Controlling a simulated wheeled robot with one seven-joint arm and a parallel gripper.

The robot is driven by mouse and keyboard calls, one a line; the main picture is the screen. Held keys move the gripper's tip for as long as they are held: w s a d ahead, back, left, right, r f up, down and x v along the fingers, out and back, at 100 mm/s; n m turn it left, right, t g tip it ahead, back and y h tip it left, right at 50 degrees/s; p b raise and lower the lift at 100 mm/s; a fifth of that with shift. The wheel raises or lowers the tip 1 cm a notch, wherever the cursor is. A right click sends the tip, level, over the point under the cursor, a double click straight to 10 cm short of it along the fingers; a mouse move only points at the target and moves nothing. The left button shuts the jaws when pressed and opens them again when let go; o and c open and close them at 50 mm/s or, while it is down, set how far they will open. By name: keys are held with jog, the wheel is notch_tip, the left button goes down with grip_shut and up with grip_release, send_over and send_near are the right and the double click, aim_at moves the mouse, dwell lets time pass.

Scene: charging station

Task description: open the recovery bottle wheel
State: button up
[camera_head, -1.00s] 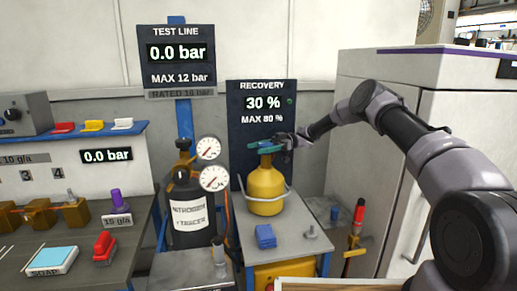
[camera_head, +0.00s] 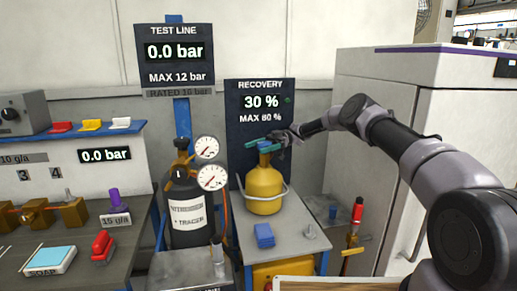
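The yellow recovery bottle (camera_head: 264,187) stands upright on a grey-topped stand in the head view. Its teal wheel (camera_head: 262,146) sits at the top above a blue collar, and looks slightly tilted. My gripper (camera_head: 281,138) reaches in from the right and is at the wheel's right side, close to or touching it. The fingers are small, dark and partly merged with the wheel, so I cannot tell whether they are shut on it. The recovery panel (camera_head: 261,110) behind the bottle reads 30 %, MAX 80 %.
A black nitrogen cylinder (camera_head: 187,215) with two gauges stands left of the bottle. A blue block (camera_head: 264,235) and a small grey fitting (camera_head: 310,231) lie on the stand (camera_head: 285,240). A large pale cabinet (camera_head: 370,150) stands to the right.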

notch_tip(320, 180, up, 10)
dwell(0.7)
